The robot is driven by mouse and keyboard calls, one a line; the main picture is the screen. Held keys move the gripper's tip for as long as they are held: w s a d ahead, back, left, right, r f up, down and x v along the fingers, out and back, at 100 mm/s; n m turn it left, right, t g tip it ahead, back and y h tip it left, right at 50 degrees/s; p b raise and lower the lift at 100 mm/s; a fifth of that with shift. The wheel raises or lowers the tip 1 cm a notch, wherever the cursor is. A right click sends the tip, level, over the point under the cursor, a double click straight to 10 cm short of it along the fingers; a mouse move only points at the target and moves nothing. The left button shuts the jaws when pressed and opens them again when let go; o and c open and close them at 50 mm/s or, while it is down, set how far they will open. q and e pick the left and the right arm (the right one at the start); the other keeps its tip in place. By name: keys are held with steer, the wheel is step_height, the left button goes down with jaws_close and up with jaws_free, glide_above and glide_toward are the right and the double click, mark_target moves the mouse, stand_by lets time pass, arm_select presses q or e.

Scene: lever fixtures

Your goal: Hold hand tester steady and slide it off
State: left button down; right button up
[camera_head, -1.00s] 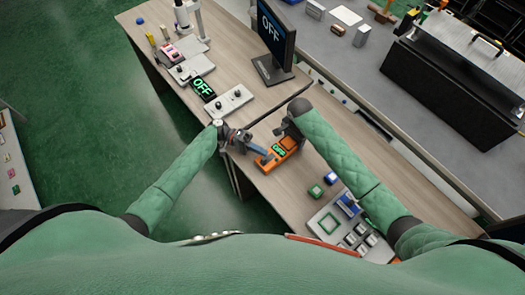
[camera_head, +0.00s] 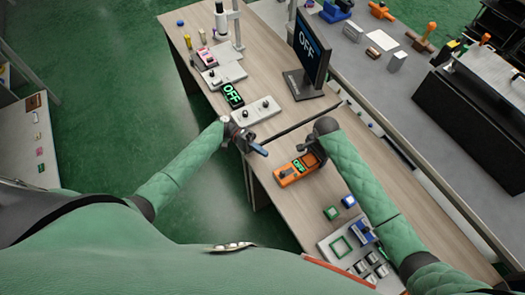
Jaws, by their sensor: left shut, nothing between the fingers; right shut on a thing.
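The hand tester (camera_head: 286,175) is an orange block lying on the wooden table in the head view, with a small lit green display that seems to read OFF. My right gripper (camera_head: 312,156) is shut on the tester's upper right end; its fingers are partly hidden by the hand. My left gripper (camera_head: 257,149) is shut and empty, to the upper left of the tester and apart from it. The slider on the tester is too small to make out.
A black OFF sign (camera_head: 232,95) and a white switch box (camera_head: 257,110) stand beyond my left gripper. A monitor (camera_head: 309,50) reading OFF stands behind. Green and blue blocks (camera_head: 331,212) and a grey panel (camera_head: 340,246) lie nearer, right of the tester.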

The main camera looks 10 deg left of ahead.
steer(key=o, duration=1.2)
steer(key=shift+c, duration=0.2)
